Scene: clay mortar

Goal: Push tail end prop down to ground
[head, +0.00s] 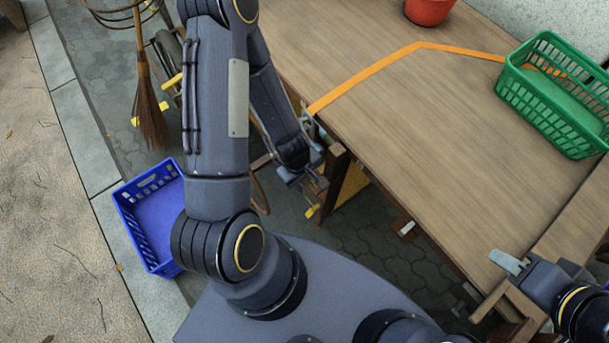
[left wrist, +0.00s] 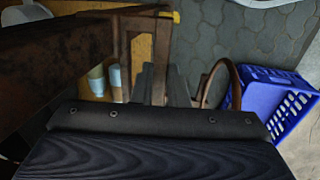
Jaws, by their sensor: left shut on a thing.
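The wooden flatbed (head: 400,120) has rusty brown framing under its near end. A brown upright bar (head: 335,165), which looks like the tail end prop, stands below that edge, with a yellow piece (head: 311,211) low beside it. My left gripper (head: 312,182) is beside the bar, under the bed's edge. In the left wrist view it is shut on a brown bar (left wrist: 160,50), the apparent prop. The bar's lower end and its contact with the ground are hidden. My right gripper (head: 508,263) is at the bed's right side; its jaw gap is unclear.
A blue crate (head: 122,200) stands on the paving at left, near a broom (head: 150,110). A green basket (head: 505,85), a red pot (head: 428,10) and an orange strap (head: 375,67) are on the bed. A curved brown handle (left wrist: 233,82) is close beside my left gripper.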

